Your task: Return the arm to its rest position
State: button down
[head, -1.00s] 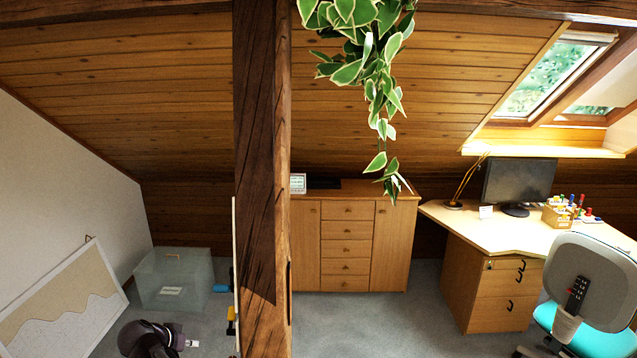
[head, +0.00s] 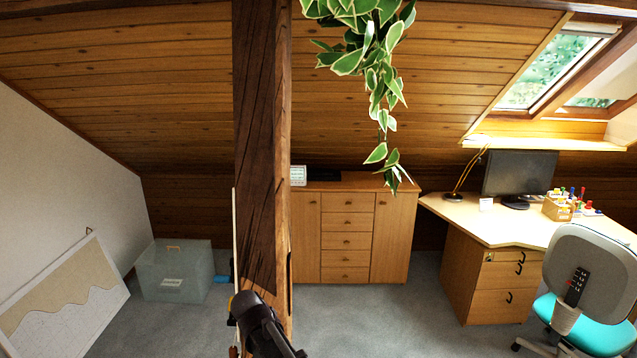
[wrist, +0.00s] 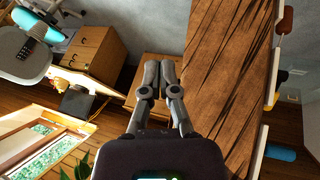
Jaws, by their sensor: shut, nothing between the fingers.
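My gripper (wrist: 160,68) shows in the wrist view with its two dark fingers close together and nothing between them. The timber post (wrist: 228,70) stands just right of the fingers in that view; I cannot tell whether they touch it. In the head view, a dark part of my arm (head: 262,325) is low in front of the foot of the post (head: 262,120). My fingertips cannot be made out in the head view.
A pale panel edge (head: 235,240) stands along the post's left side. A cabinet (head: 345,235), desk (head: 487,222) and chair (head: 590,280) are at right. A plant (head: 375,60) hangs above. Carpet between is clear.

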jog(key=s+d+f+g+y, duration=0.1)
jog(key=s+d, duration=0.2)
jog(key=d, duration=0.6)
jog(key=s+d+f+g+y, duration=0.1)
jog(key=s+d, duration=0.3)
jog(key=d, duration=0.5)
jog(key=s+d+f+n+g+y, duration=0.1)
jog(key=s+d, duration=0.2)
jog(key=d, duration=0.6)
jog(key=shift+s+d+g+y+b, duration=0.2)
jog(key=shift+s+g+y+b, duration=0.2)
jog(key=shift+b, duration=0.05)
